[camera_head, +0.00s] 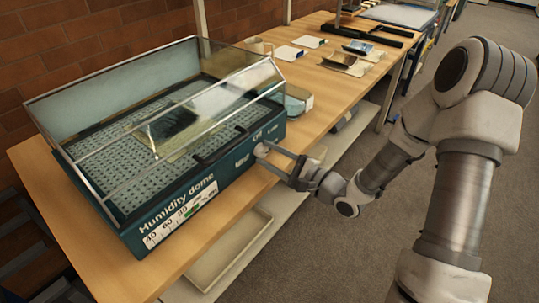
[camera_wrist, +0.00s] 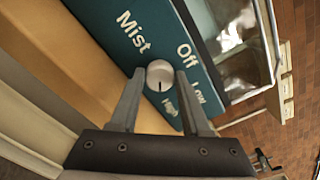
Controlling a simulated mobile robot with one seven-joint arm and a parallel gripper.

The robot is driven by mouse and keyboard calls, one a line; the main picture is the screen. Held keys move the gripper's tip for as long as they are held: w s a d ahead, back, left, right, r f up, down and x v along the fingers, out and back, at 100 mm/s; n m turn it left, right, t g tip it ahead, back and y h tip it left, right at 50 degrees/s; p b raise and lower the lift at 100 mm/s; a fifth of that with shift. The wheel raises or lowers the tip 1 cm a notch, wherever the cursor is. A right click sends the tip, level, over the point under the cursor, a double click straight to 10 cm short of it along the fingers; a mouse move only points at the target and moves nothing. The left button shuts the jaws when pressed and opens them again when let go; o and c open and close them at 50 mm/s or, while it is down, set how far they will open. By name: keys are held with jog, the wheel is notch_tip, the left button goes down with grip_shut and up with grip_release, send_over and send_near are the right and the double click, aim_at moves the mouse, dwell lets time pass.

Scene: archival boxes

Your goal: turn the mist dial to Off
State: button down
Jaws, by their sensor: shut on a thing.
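The humidity dome (camera_head: 130,215) is a teal case with a clear glazed cover, standing on the wooden table. The mist dial (camera_wrist: 158,72) is a round silver knob on its teal panel, with the words Mist, Off, Low and High beside it. Its dark mark points down in the wrist view, near High and away from Off. My gripper (camera_wrist: 160,78) has a finger on each side of the dial and is shut on it. In the head view my gripper (camera_head: 264,152) reaches the case's front right, where the pale dial (camera_head: 260,149) partly shows.
The wooden table (camera_head: 85,265) runs back along a brick wall. A shelf with a pale tray (camera_head: 230,250) is below. Grey floor (camera_head: 345,245) is open at the right.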

jog(key=n, duration=0.5)
jog(key=shift+f+n+p, duration=0.1)
jog(key=shift+n+p, duration=0.2)
jog(key=shift+p, duration=0.1)
jog(key=n+b, duration=0.1)
jog(key=n, duration=0.5)
jog(key=shift+f, duration=0.1)
jog(key=n+b, duration=0.2)
jog(key=n, duration=0.4)
jog(key=shift+f+n, duration=0.1)
jog(key=shift+n, duration=0.2)
jog(key=n+b, duration=0.3)
jog(key=n, duration=0.2)
jog(key=shift+w+d, duration=0.1)
jog(key=shift+n, duration=0.4)
jog(key=shift+c, duration=1.8)
grip_release()
